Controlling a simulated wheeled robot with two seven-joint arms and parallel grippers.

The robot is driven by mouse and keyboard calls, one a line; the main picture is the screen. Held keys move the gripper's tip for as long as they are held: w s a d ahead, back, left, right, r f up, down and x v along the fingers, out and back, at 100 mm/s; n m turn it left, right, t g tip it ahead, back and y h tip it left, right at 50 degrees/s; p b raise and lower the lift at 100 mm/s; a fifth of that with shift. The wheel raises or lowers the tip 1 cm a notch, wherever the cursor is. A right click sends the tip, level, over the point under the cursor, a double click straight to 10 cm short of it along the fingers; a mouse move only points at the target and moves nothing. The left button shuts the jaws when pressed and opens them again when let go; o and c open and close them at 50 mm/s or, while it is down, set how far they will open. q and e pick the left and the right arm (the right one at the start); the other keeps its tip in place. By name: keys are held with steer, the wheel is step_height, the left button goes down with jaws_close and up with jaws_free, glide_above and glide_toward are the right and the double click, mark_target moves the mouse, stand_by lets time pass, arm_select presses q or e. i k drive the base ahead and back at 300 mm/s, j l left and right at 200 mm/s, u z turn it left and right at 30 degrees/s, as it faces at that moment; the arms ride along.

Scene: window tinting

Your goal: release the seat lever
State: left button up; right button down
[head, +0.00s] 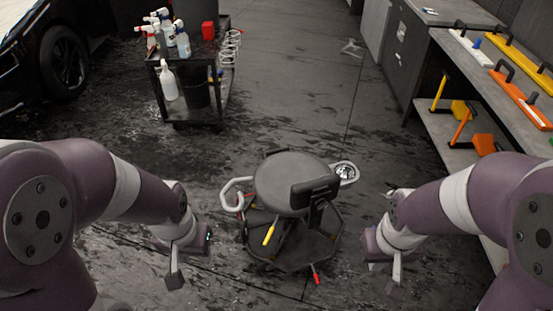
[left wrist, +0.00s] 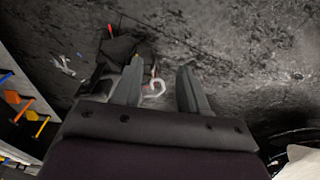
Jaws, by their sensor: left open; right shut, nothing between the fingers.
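A stool with a round grey seat (head: 292,181) stands on a dark wheeled base in the middle of the head view. A lever with a yellow grip (head: 269,235) sticks out under the seat toward me. A lever with a red tip (head: 316,277) sticks out low at the base's front. I cannot tell which is the seat lever. My left gripper (head: 175,279) is open and empty, left of the stool and apart from it. Its spread fingers (left wrist: 157,78) show in the left wrist view. My right gripper (head: 393,285) is shut and empty, right of the stool.
A cart with spray bottles (head: 167,82) stands at the back left, near a car wheel (head: 63,62). A workbench with orange and yellow tools (head: 520,95) runs along the right. The wet dark floor around the stool is mostly clear.

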mark_target(267, 240)
steer(key=i+l+z, duration=0.1)
steer(key=i+l, duration=0.2)
steer(key=l, duration=0.25)
steer(key=i+l+z, duration=0.15)
steer(key=i+l, duration=0.15)
steer(key=l, duration=0.25)
steer(key=i+l+z, duration=0.1)
steer(key=i+l, duration=0.25)
steer(key=l, duration=0.15)
